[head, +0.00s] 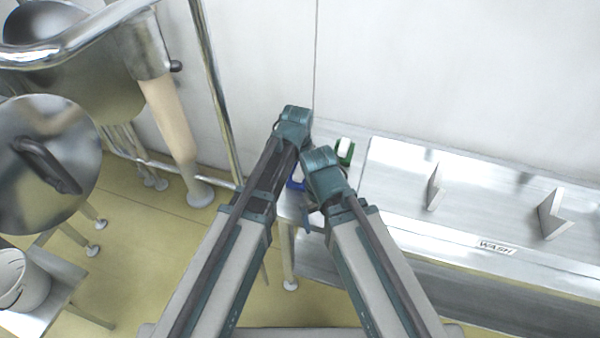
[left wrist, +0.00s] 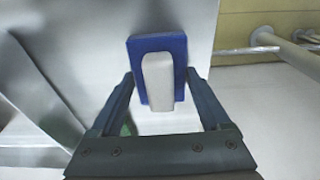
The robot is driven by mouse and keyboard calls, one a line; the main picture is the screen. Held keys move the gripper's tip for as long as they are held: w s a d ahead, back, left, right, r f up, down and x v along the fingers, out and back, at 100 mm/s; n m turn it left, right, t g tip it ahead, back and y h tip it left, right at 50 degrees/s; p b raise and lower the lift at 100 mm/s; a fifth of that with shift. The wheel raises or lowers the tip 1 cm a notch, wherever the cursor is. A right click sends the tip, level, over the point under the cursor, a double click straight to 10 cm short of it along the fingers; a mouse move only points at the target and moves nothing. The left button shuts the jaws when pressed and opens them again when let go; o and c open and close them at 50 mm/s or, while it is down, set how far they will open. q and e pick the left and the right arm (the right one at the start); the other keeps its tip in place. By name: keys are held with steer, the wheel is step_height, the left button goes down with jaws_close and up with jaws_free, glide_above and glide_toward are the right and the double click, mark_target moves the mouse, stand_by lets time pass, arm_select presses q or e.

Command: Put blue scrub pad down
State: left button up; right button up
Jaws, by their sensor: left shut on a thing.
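The blue scrub pad (left wrist: 179,48) has a pale grey handle block on it and sits between the two fingertips of my left gripper (left wrist: 159,73) in the left wrist view. The fingertips are at the pad's side edges. In the head view only a small piece of the blue pad (head: 295,184) shows between my two arms, over the steel surface at the left end of the sink unit. I cannot tell whether the pad touches the steel. My right gripper is largely hidden beneath its own arm in the head view, and its jaws cannot be made out.
A green pad (head: 346,158) with a white handle lies close by on the steel ledge. The sink unit marked WASH (head: 495,247) extends to the right. A large steel kettle (head: 85,65), pipes and a side table with a white bucket (head: 22,280) stand left.

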mark_target(299, 172)
arm_select(q)
steer(key=shift+f, duration=0.1)
arm_select(e)
steer(key=shift+f, duration=0.1)
arm_select(q)
steer(key=shift+f, duration=0.15)
arm_select(e)
steer(key=shift+f, duration=0.15)
arm_select(q)
steer(key=o, duration=1.3)
steer(key=r+p, duration=0.4)
steer(key=s+r+p, duration=0.1)
steer(key=r+p, duration=0.7)
steer(key=shift+s+a+r, duration=0.2)
steer(key=shift+a+r, duration=0.05)
arm_select(e)
step_height(299, 172, up, 12)
steer(key=shift+r, duration=0.25)
arm_select(q)
steer(key=shift+f, duration=0.15)
arm_select(e)
steer(key=shift+f, duration=0.15)
